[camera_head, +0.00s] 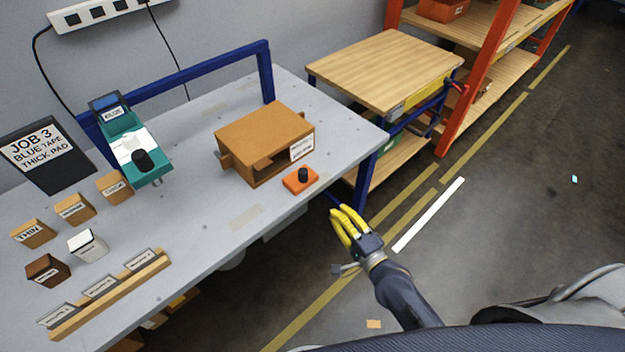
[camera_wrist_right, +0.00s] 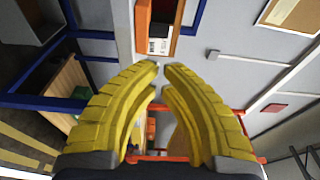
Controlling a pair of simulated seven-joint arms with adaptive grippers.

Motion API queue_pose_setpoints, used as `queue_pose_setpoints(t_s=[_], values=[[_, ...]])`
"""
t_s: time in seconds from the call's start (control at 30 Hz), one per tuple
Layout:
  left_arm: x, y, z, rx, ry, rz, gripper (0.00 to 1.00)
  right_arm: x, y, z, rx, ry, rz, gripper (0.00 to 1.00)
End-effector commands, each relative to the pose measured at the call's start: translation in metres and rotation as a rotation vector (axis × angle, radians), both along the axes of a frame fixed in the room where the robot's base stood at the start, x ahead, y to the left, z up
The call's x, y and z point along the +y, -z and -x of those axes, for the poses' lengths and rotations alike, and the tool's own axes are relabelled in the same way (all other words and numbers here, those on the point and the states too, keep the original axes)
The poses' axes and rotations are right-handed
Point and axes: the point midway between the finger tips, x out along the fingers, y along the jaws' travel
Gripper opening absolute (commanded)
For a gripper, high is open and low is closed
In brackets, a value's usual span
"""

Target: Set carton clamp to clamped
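The brown carton (camera_head: 249,151) sits near the right end of the grey bench, with a white label on its side. In front of it is a small orange block with a dark knob (camera_head: 300,180), which looks like the carton clamp; its setting is too small to read. My right gripper (camera_head: 340,211), with yellow fingers, is over the floor beyond the bench's front edge, apart from the clamp. Its fingers are empty, with a narrow gap between the tips, also seen in the right wrist view (camera_wrist_right: 161,66). My left gripper is not in view.
The bench (camera_head: 215,215) also holds a teal device (camera_head: 133,150), a black job sign (camera_head: 45,155), small labelled blocks and a wooden card rack (camera_head: 110,300). A wooden-topped table (camera_head: 385,65) and orange shelving stand beyond. The bench surface left of the clamp is mostly clear.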

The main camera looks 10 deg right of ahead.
Motion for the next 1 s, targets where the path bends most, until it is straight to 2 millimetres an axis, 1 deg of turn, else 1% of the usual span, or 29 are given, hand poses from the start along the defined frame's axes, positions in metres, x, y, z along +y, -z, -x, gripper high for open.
queue_pose_setpoints(t_s=[0.33, 0.47, 0.57, 0.67, 1.0], values=[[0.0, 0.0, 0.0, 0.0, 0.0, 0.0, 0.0, 0.0, 0.001, -0.001, 0.001, 0.0, 0.001, 0.0], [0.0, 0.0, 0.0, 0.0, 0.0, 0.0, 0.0, 0.002, 0.001, -0.007, 0.001, 0.0, 0.001, 0.0], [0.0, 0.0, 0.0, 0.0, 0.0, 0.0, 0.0, 0.006, 0.0, -0.018, -0.001, 0.001, 0.001, 0.0], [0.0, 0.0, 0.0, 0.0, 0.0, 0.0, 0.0, 0.011, 0.0, -0.034, -0.002, 0.002, -0.001, 0.0], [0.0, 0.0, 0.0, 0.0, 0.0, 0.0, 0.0, 0.029, 0.0, -0.091, 0.0, 0.0, 0.001, 0.0]])
